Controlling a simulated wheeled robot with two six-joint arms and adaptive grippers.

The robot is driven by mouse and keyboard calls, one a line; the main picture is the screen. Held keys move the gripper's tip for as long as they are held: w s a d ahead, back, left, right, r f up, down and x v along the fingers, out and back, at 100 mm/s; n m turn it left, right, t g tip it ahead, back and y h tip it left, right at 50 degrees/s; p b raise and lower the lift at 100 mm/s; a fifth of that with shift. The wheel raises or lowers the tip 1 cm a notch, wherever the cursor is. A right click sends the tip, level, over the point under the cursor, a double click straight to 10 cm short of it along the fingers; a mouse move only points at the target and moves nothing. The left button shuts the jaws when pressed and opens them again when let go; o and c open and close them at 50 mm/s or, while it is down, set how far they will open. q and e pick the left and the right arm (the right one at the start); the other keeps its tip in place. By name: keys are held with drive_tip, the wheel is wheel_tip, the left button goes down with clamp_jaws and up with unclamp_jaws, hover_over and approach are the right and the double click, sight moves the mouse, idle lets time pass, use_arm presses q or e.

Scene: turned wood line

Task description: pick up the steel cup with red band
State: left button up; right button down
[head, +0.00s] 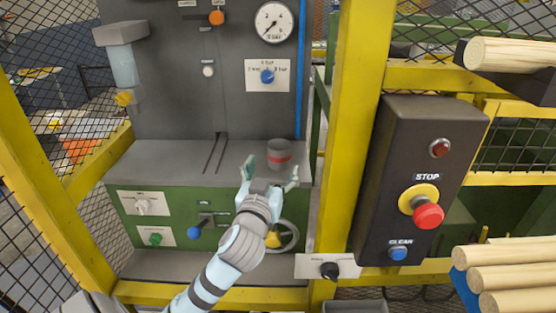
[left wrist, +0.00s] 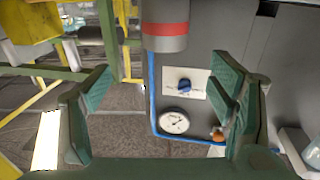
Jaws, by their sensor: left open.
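The steel cup with red band (head: 279,155) stands upright on the grey ledge (head: 165,165) of the machine in the head view. In the left wrist view the cup (left wrist: 165,28) shows at the top, cut off by the frame edge, with its red band across it. My left gripper (head: 270,174) is open just in front of the cup, its fingers apart. In the left wrist view the left gripper's green finger pads (left wrist: 155,105) are wide apart with nothing between them touching. My right gripper is in neither view.
A yellow post (head: 352,130) stands close to the right of the cup. A dark control box (head: 400,180) with a red stop button (head: 428,216) is further right. The grey machine panel (head: 225,90) rises behind the ledge. The ledge left of the cup is clear.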

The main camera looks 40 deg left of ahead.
sight(276, 153)
use_arm(q)
drive_tip(key=x, duration=0.9)
drive_tip(key=shift+w+a+f, duration=0.2)
drive_tip(key=shift+a+f, duration=0.1)
drive_tip(key=shift+a, duration=0.25)
drive_tip(key=shift+s, duration=0.1)
drive_tip(key=c, duration=1.3)
drive_tip(key=shift+o, duration=0.2)
drive_tip(key=shift+r, duration=0.1)
